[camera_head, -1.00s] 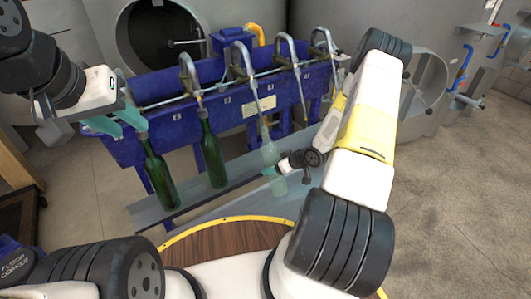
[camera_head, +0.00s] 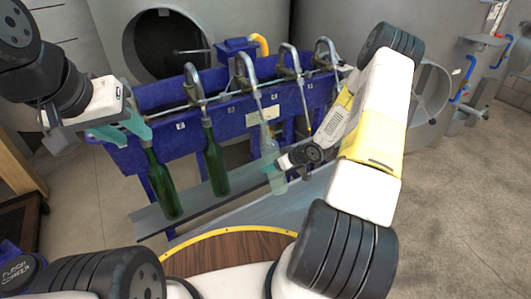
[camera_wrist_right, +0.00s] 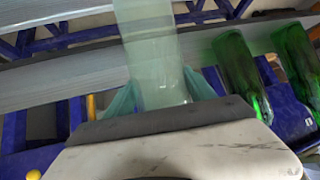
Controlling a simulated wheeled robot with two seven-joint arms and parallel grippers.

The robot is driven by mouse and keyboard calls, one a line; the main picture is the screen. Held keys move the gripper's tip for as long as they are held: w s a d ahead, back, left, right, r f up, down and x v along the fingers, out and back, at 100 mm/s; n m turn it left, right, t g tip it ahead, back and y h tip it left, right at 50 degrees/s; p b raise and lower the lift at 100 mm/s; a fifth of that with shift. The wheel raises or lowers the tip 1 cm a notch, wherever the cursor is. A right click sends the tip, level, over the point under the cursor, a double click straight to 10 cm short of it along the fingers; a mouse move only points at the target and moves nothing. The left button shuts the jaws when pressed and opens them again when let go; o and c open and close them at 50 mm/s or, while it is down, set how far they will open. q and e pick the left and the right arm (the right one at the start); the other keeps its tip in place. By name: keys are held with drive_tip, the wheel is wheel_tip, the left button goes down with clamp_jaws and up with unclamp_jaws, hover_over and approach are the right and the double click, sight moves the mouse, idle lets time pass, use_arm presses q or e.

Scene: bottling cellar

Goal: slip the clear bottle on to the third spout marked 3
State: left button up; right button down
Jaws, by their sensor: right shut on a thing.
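The clear bottle (camera_head: 269,145) is pale and upright beneath the third spout (camera_head: 246,68) from the left, its neck close to the spout's thin tube. I cannot tell whether the tube tip is inside the neck. My right gripper (camera_head: 273,169) is shut on the bottle's lower body. In the right wrist view the bottle (camera_wrist_right: 152,50) stands between the teal fingers (camera_wrist_right: 160,95); its neck is out of frame. My left gripper (camera_head: 125,130) is open and empty at the machine's left end, beside a green bottle's neck. The number plates are too small to read surely.
The blue filling machine (camera_head: 165,145) has several curved spouts. Two green bottles (camera_head: 160,183) (camera_head: 215,167) hang upright at its left spouts, above a grey rail (camera_head: 190,208). My right arm covers the machine's right end. A round wooden top (camera_head: 225,248) with a yellow rim is in front.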

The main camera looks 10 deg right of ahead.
sight(274, 144)
drive_tip(key=shift+w+a+r, duration=0.15)
drive_tip(key=shift+w+r, duration=0.35)
drive_tip(key=shift+r, duration=0.6)
drive_tip(key=shift+w+a+r, duration=0.2)
drive_tip(key=shift+w+r, duration=0.3)
drive_tip(key=shift+r, duration=0.65)
drive_tip(key=shift+w+a+r, duration=0.15)
drive_tip(key=shift+w+r, duration=0.35)
drive_tip(key=shift+r, duration=0.6)
drive_tip(key=shift+w+a+f+t+y, duration=0.25)
drive_tip(key=shift+w+f+t, duration=0.15)
drive_tip(key=shift+w+f, duration=0.2)
drive_tip(key=shift+w+a+f+t+y, duration=0.15)
drive_tip(key=shift+w+a+f+t, duration=0.1)
drive_tip(key=shift+w+f+t, duration=0.35)
drive_tip(key=shift+w+a+f+t+y, duration=0.1)
drive_tip(key=shift+w+a+f+t, duration=0.1)
drive_tip(key=shift+w, duration=0.3)
drive_tip(key=shift+w+a+f+t+y, duration=0.15)
drive_tip(key=shift+w+f, duration=0.1)
drive_tip(key=shift+w, duration=0.3)
drive_tip(key=shift+w+a+f+t+y, duration=0.1)
drive_tip(key=shift+w+a+f+t, duration=0.1)
drive_tip(key=shift+w, duration=0.3)
drive_tip(key=shift+s+d+f, duration=0.1)
drive_tip(key=shift+f, duration=0.85)
drive_tip(key=shift+c, duration=1.2)
unclamp_jaws()
drive_tip(key=shift+s+f, duration=0.1)
drive_tip(key=shift+s, duration=0.05)
